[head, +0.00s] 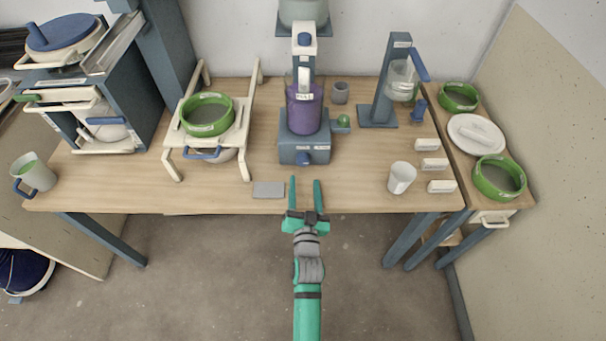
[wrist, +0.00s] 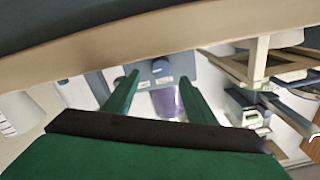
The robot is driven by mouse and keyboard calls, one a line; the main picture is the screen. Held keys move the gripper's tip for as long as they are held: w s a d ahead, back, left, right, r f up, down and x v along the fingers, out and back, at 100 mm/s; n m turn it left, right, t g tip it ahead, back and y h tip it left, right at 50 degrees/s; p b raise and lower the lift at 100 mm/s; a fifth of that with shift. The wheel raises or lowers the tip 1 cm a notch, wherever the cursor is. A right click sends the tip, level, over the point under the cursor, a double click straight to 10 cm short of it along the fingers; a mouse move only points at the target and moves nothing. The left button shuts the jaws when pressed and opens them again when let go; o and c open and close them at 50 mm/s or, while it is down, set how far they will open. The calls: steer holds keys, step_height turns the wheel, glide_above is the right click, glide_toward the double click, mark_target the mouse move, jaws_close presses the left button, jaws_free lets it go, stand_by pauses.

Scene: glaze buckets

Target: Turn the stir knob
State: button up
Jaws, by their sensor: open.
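A blue round knob (head: 305,158) sits on the front of the blue-grey base (head: 288,147) of a mixer-like machine at the middle of the table. Small white labels beside it are too small to read, so I cannot confirm it is the stir knob. A purple container (head: 304,112) stands on that base. My gripper (head: 305,182) is open and empty, in front of the knob and apart from it. In the wrist view the blue knob (wrist: 160,66) shows between the tips of my gripper (wrist: 160,77), beyond them.
A grey flat plate (head: 268,189) lies left of my gripper at the table's front edge. A white cup (head: 401,178) stands to the right. A green-rimmed bowl (head: 207,115) sits on a cream stand to the left. A blue-grey stand (head: 384,95) is at back right.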

mark_target(303, 163)
steer(key=shift+s+a, duration=0.1)
steer(key=shift+s, duration=1.45)
steer(key=r+n+g, duration=0.1)
steer(key=w+a+r+n, duration=0.1)
steer(key=w+r+n+g, duration=0.1)
steer(key=shift+w+a+r+g+y, duration=0.1)
steer(key=shift+a+r+g+y, duration=0.1)
steer(key=shift+a+g+y, duration=0.1)
steer(key=shift+d+r+n+g, duration=0.4)
steer(key=shift+r+g, duration=0.2)
steer(key=shift+g, duration=0.1)
steer(key=shift+d+r+g+h, duration=0.1)
steer(key=shift+d+g+h, duration=0.3)
steer(key=shift+h, duration=0.1)
steer(key=x, duration=0.9)
steer(key=shift+w+a, duration=0.1)
steer(key=shift+w, duration=0.2)
